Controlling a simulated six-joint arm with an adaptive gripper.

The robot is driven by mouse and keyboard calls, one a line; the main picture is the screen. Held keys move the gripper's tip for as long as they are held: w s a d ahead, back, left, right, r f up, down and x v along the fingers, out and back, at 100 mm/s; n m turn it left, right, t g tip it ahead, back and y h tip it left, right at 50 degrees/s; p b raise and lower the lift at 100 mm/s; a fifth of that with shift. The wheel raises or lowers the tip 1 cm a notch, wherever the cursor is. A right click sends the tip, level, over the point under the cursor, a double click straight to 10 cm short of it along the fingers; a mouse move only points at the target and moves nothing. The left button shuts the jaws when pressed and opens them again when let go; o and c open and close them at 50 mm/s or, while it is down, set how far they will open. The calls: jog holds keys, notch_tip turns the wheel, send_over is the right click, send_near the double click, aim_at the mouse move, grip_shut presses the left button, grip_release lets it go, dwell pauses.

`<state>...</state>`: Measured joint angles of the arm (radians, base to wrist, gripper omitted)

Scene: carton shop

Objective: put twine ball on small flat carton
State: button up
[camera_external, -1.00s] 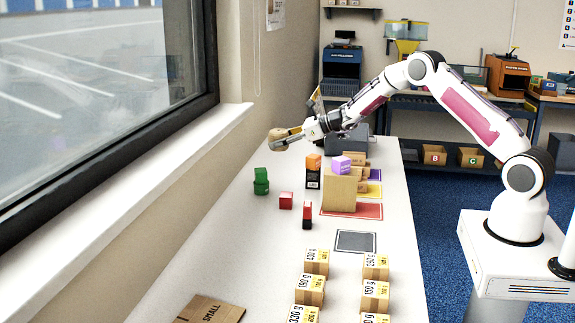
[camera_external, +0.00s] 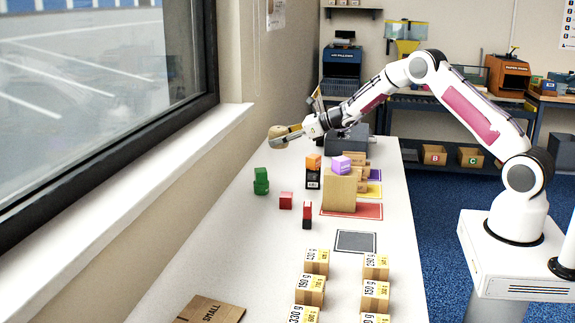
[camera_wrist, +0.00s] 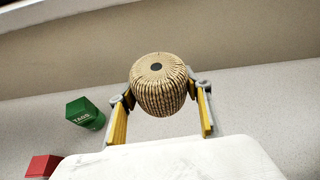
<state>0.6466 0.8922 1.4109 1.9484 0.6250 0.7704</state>
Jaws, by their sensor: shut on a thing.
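The twine ball (camera_wrist: 158,85) is tan, ribbed and rounded, with a dark hole in its end. My gripper (camera_wrist: 163,98) is shut on it, one finger on each side, in the wrist view. In the external view the twine ball (camera_external: 278,131) sits at the tip of my gripper (camera_external: 285,138), held above the far left part of the table near the wall. The small flat carton (camera_external: 211,309) is brown, marked SMALL, and lies flat at the near left of the table. Its near edge is cut off by the frame.
A green item marked TAGS (camera_wrist: 85,113) and a red block (camera_wrist: 42,166) lie below my gripper. Stacked blocks and an upright brown box (camera_external: 339,193) stand mid-table. Several weight-labelled boxes (camera_external: 312,288) stand near right. The table's left middle (camera_external: 235,240) is clear.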

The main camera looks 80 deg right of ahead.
jog(key=w+a+n+y, duration=0.2)
jog(key=w+a, duration=0.1)
jog(key=a, duration=0.7)
jog(key=w+a+n+y, duration=0.1)
jog(key=w+a, duration=0.3)
jog(key=a, duration=0.5)
jog(key=r+n+g+y, duration=0.1)
jog(key=n+g+y, duration=0.4)
jog(key=n+y, duration=0.3)
send_over(207, 316)
jog(key=shift+r, duration=0.15)
jog(key=shift+f, duration=3.15)
jog(key=shift+f, duration=1.85)
